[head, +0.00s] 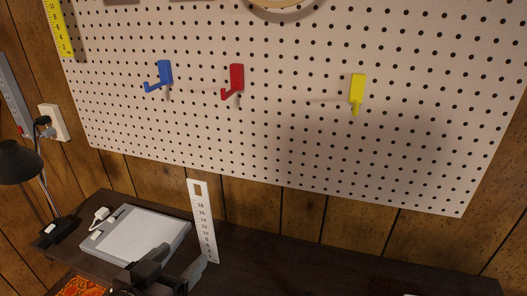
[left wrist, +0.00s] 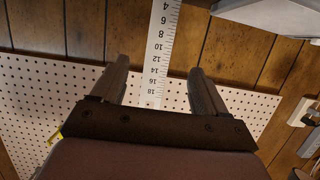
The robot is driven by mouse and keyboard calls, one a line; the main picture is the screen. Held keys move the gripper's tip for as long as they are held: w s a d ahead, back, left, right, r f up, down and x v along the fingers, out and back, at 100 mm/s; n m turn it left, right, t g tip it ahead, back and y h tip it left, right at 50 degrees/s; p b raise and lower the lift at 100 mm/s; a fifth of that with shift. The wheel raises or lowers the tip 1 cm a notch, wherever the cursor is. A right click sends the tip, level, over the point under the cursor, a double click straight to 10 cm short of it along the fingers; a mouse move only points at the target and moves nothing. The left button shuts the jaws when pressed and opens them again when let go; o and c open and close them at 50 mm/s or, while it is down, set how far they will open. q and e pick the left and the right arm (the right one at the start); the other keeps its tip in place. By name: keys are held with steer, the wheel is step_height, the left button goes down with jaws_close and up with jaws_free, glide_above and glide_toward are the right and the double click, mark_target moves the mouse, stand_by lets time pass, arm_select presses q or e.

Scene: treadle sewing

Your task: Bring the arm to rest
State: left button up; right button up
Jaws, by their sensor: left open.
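My left gripper (head: 184,265) is at the bottom of the head view, low over the dark table. In the left wrist view its two fingers (left wrist: 160,80) stand apart with nothing held between them. A white ruler (head: 202,220) with a slot at its top stands nearly upright on the table against the wall. In the left wrist view the ruler (left wrist: 160,45) shows upside down beyond the fingers, in the gap between them. It appears apart from both fingers. My right gripper is not in view.
A pegboard (head: 300,140) carries a blue hook (head: 164,74), a red hook (head: 236,80) and a yellow hook (head: 357,92). A grey flat device (head: 135,235) and a black lamp (head: 20,162) stand at the left. The table (head: 330,268) right of the ruler is mostly clear.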

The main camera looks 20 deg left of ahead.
arm_select(q)
steer(key=s+d+f+m+g, duration=0.2)
steer(key=s+f+g, duration=0.9)
steer(key=s+f, duration=0.3)
steer(key=w+d+f+t+h+p, duration=0.1)
steer(key=w+d+f+t, duration=0.1)
steer(key=w+f+t, duration=0.4)
steer(key=shift+w+d+f+t+h, duration=0.3)
steer(key=shift+f+t, duration=0.2)
steer(key=shift+f, duration=0.35)
steer(key=shift+a, duration=0.1)
